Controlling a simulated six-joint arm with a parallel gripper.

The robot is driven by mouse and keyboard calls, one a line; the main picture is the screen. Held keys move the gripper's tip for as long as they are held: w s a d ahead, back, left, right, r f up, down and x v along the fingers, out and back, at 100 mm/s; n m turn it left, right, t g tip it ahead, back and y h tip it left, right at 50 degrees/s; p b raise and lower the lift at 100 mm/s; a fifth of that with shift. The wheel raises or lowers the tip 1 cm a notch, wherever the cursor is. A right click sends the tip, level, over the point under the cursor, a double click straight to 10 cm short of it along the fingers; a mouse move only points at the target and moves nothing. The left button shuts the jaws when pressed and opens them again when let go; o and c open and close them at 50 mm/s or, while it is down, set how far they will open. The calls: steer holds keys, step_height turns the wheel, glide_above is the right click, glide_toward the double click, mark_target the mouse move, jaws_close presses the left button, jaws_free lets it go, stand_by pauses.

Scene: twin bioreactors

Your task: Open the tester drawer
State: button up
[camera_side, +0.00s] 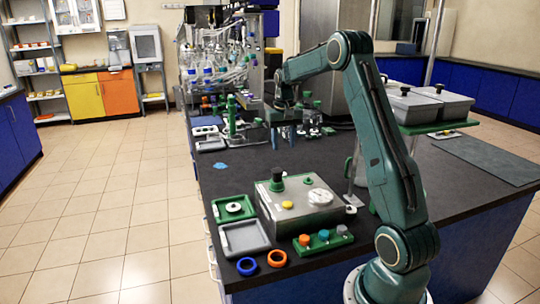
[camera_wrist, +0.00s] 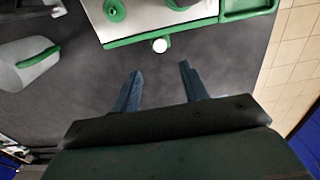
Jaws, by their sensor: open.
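The tester (camera_side: 325,212) is a metal box with green edging, a dark knob, a yellow button and a round dial on top. It stands on the dark bench. In the wrist view what looks like its near side shows at the top (camera_wrist: 155,22), with a green front strip and a small white knob (camera_wrist: 160,45) sticking out, likely the drawer's. The drawer seems shut. My gripper (camera_wrist: 160,72) is open and empty. Its blue fingertips are short of the white knob, which lies between their lines. In the side view my gripper (camera_side: 283,136) is behind the tester, above the bench; that side is hidden there.
A green tray (camera_wrist: 250,14) lies beside the tester. A grey rounded thing with a green edge (camera_wrist: 30,68) is at the left of the wrist view. Glassware and bottles (camera_side: 215,75) stand behind my gripper. Blue and orange rings (camera_side: 247,266) lie near the bench's front edge.

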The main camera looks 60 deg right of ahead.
step_height(320, 180, down, 11)
steer(key=shift+r, duration=0.15)
stand_by(0.4)
jaws_close()
